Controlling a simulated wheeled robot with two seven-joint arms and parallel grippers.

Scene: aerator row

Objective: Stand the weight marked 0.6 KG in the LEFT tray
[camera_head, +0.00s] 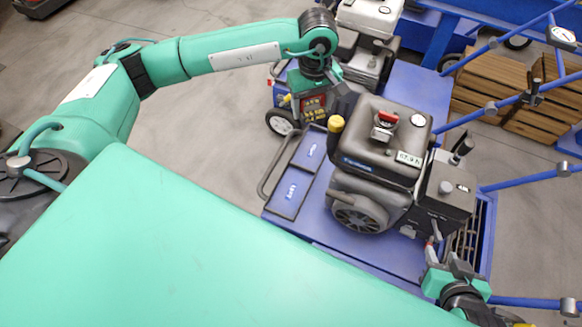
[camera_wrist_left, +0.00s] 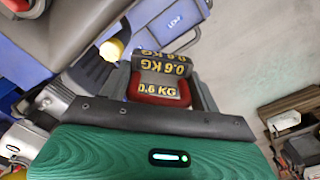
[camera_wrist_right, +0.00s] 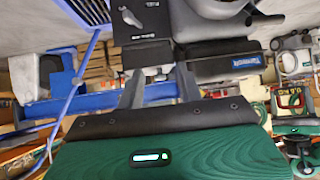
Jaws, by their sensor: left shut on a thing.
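My left gripper (camera_head: 318,92) is shut on a weight (camera_wrist_left: 162,80) with a red face and grey top, marked 0.6 KG in yellow. It holds the weight off the left side of the cart; the weight also shows small in the head view (camera_head: 313,108). The deck has two blue trays, an upper one (camera_head: 318,157) and a lower one (camera_head: 280,207); their labels are too small to read surely there. In the left wrist view a blue tray (camera_wrist_left: 178,38) carries a label that seems to read LEFT. My right gripper (camera_wrist_right: 158,88) is open and empty near the cart's right side.
A large black engine (camera_head: 385,150) with a 67.9 h display stands on the blue cart, right beside the trays. A yellow cap (camera_head: 336,124) sticks out near the upper tray. A cart handle (camera_head: 275,170) rims the left edge. Blue rails (camera_head: 500,105) and wooden pallets (camera_head: 500,85) stand right.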

